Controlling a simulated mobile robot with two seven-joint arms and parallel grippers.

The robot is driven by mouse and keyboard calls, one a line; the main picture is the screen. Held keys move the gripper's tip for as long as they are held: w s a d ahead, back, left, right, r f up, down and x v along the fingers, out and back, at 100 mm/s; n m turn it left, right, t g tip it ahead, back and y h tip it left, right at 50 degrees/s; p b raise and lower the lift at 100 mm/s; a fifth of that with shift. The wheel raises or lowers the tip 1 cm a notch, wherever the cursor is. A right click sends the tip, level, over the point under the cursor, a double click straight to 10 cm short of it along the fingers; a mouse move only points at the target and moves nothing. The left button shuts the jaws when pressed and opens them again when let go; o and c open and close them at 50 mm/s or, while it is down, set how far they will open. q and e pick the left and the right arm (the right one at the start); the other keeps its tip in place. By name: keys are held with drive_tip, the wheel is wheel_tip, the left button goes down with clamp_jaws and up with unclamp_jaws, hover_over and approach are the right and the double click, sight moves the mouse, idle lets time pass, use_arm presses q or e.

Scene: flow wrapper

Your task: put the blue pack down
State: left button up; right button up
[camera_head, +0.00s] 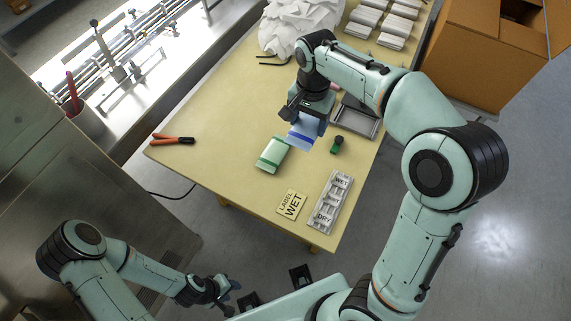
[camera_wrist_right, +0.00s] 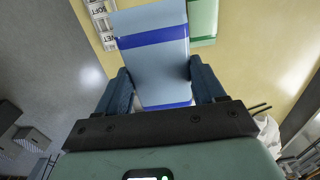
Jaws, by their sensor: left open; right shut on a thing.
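The blue pack (camera_head: 301,133) is light blue with darker blue bands. My right gripper (camera_head: 306,124) is shut on it over the yellow table (camera_head: 225,125); I cannot tell whether the pack touches the table. In the right wrist view the blue pack (camera_wrist_right: 155,55) sits between the two fingers of my right gripper (camera_wrist_right: 160,85). A green pack (camera_head: 272,154) lies on the table just beside it, to the lower left. My left gripper (camera_head: 222,291) is open and empty, low in the head view and away from the table.
A dark green-topped object (camera_head: 337,145) and a grey metal tray (camera_head: 356,121) are to the right. Red-handled pliers (camera_head: 173,139) lie left. The table's left middle is clear.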

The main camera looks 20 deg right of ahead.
drive_tip(key=shift+w+a, duration=0.1)
drive_tip(key=shift+a, duration=0.15)
drive_tip(key=shift+a+f, duration=0.1)
drive_tip(key=shift+f, duration=0.1)
drive_tip(key=b, duration=0.2)
hover_over(301, 167)
wheel_tip(301, 167, down, 15)
drive_tip(key=shift+r, duration=0.1)
use_arm(q)
drive_tip(key=shift+s+a+f, duration=0.2)
drive_tip(key=shift+s+f, duration=0.15)
drive_tip(key=shift+f, duration=0.35)
drive_tip(key=shift+s+a+f, duration=0.15)
drive_tip(key=shift+s+f, duration=0.2)
drive_tip(key=shift+f, duration=0.35)
use_arm(e)
drive_tip(key=shift+f, duration=2.45)
drive_tip(key=shift+f+b, duration=0.2)
drive_tip(key=shift+b, duration=0.1)
drive_tip(key=o, duration=1)
use_arm(q)
drive_tip(key=shift+f, duration=0.1)
use_arm(e)
drive_tip(key=shift+r, duration=0.1)
